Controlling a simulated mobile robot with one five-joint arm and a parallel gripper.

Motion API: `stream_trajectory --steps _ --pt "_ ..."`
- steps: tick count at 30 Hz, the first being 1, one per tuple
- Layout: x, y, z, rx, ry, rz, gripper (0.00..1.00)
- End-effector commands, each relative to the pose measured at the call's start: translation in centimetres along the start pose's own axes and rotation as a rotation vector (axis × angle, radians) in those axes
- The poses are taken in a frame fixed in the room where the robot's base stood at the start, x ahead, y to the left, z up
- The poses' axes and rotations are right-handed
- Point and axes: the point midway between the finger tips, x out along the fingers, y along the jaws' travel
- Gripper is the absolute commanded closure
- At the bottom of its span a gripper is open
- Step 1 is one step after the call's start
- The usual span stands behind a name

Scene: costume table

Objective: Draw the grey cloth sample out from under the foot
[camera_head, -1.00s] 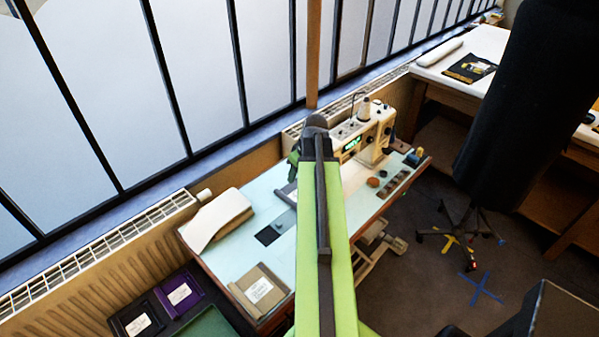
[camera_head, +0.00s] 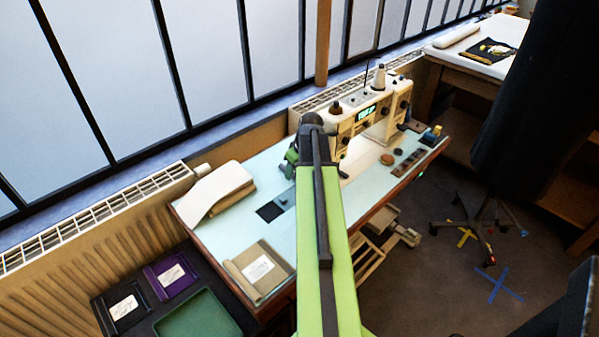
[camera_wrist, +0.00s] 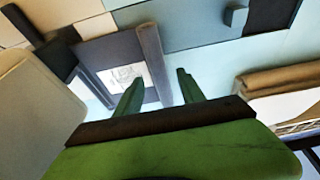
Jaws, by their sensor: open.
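The grey cloth sample (camera_wrist: 98,53) lies flat on the pale blue table in the wrist view, with a white label (camera_wrist: 125,76) and a thick raised edge (camera_wrist: 152,50) on the gripper's side. Its far side reaches toward dark parts by the sewing machine; I cannot clearly make out the foot. My gripper (camera_wrist: 158,80) is open and empty, its green fingers pointing toward the raised edge, apparently short of it. In the head view, my gripper (camera_head: 291,157) is partly hidden by my arm beside the cream sewing machine (camera_head: 385,112). The grey sample is hidden there.
A folded cream and brown cloth (camera_head: 217,190) and a labelled brown sample (camera_head: 262,267) lie on the table's left part. A large pale body (camera_wrist: 38,115) fills the wrist view's left side. A radiator (camera_head: 100,218) runs behind the table. Table space around the dark square (camera_head: 270,212) is clear.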

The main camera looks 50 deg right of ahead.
Motion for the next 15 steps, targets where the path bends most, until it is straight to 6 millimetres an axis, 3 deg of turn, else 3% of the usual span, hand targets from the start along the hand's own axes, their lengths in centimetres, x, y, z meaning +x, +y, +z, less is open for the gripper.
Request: stream_trajectory --steps 1,10,15 --pt "0.87 0.02 0.08 0.0 0.0 0.0 0.54" --pt "0.74 0.01 -0.03 0.0 0.0 0.0 0.54" --pt "0.73 0.02 -0.01 0.0 0.0 0.0 0.75"
